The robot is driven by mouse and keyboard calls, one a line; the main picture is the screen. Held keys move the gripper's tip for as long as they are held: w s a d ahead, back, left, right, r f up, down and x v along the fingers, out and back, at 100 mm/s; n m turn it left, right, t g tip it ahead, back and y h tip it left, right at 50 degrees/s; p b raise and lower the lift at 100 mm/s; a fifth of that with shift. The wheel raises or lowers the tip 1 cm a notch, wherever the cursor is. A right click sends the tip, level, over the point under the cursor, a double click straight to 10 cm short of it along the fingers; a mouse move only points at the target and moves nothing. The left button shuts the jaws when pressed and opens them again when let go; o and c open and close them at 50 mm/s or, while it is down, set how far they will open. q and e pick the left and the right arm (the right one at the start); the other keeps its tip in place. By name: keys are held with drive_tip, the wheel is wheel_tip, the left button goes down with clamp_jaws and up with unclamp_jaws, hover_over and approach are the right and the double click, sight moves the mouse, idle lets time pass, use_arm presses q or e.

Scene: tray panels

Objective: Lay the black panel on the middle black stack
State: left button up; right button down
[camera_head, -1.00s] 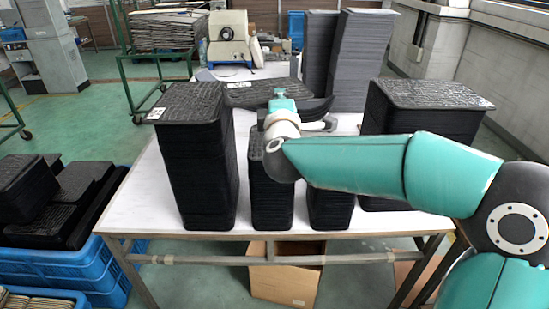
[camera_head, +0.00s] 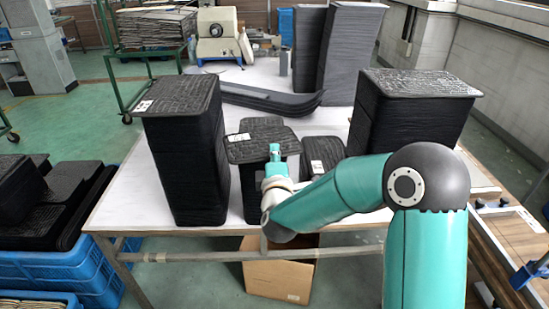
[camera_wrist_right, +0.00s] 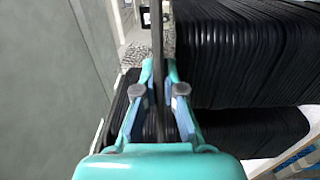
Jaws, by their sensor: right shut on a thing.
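My right gripper (camera_head: 274,160) is shut on the near edge of a black textured panel (camera_head: 250,146), held roughly flat. In the right wrist view, the panel's thin black edge (camera_wrist_right: 157,35) runs between the fingers (camera_wrist_right: 157,85). The panel overlaps a short black stack (camera_head: 262,123) between the tall stacks; the stack's top shows behind it. I cannot tell whether they touch. Another short black stack (camera_head: 323,146) with a white label stands just right, partly behind my arm. My left gripper is out of view.
Tall black stacks stand at left (camera_head: 187,150) and right (camera_head: 402,115) on the white table (camera_head: 135,200). Curved black pieces (camera_head: 270,98) lie behind the short stacks, with tall grey stacks (camera_head: 345,60) farther back. A cardboard box (camera_head: 278,278) sits below.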

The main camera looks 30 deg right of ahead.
drive_tip(key=shift+f, duration=0.6)
drive_tip(key=c, duration=1.3)
unclamp_jaws()
